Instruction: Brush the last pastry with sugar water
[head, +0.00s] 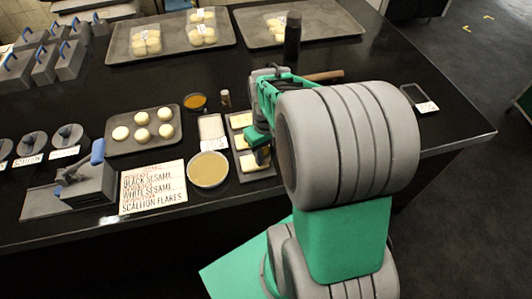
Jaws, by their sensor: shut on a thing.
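A narrow grey tray (262,174) holds a short row of pale rectangular pastries, with a pale one at the far end (240,120) and one at the near end (250,163). My gripper (260,146) is low over the right side of this tray, shut on what looks like the brush. The brush is mostly hidden by my gripper and arm, and I cannot tell whether it touches a pastry. A round bowl of yellowish liquid (208,169) stands left of the tray. A smaller bowl of orange liquid (195,102) stands farther back.
A tray with several round buns (143,152) lies to the left. Larger trays (229,38) with bagged buns lie at the back. A label card (153,186), a grey box with a blue handle (84,188) and a dark bottle (292,37) stand around. The counter's right part (440,125) is mostly clear.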

